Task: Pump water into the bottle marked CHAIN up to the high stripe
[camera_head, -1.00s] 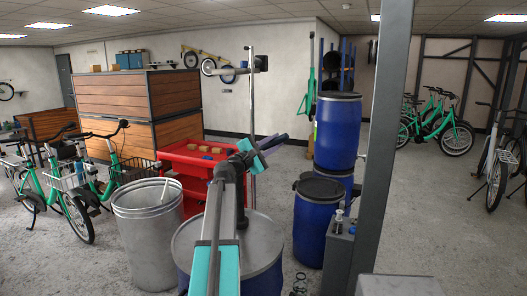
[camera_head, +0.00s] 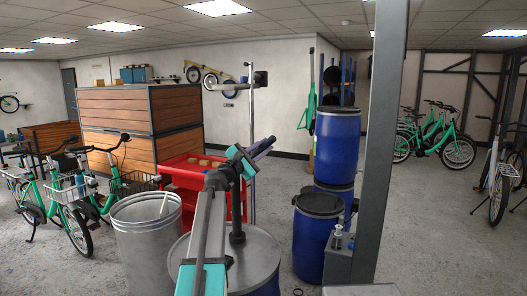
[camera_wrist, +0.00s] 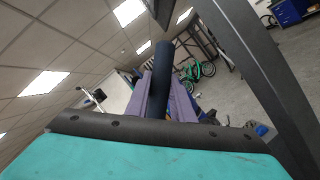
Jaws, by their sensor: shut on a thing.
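My gripper (camera_head: 264,146) has purple fingers and is past the teal wrist, near the silver pole, in the head view. In the wrist view my gripper (camera_wrist: 163,82) is shut on a dark round bar (camera_wrist: 166,52), which runs forward between the fingers. I cannot tell what the bar belongs to. A dark upright pipe (camera_head: 238,222) stands on a grey-topped blue drum (camera_head: 258,250) below my arm. A small bottle with a dispenser top (camera_head: 338,236) stands on a grey stand beside the post. No CHAIN label or stripe is readable, and no water level shows.
A grey post (camera_head: 378,150) rises right of my arm. Stacked blue drums (camera_head: 337,145) and a dark-lidded drum (camera_head: 315,245) stand left of it. A silver bin (camera_head: 150,250) and a red cart (camera_head: 180,180) are to the left. Open floor lies right.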

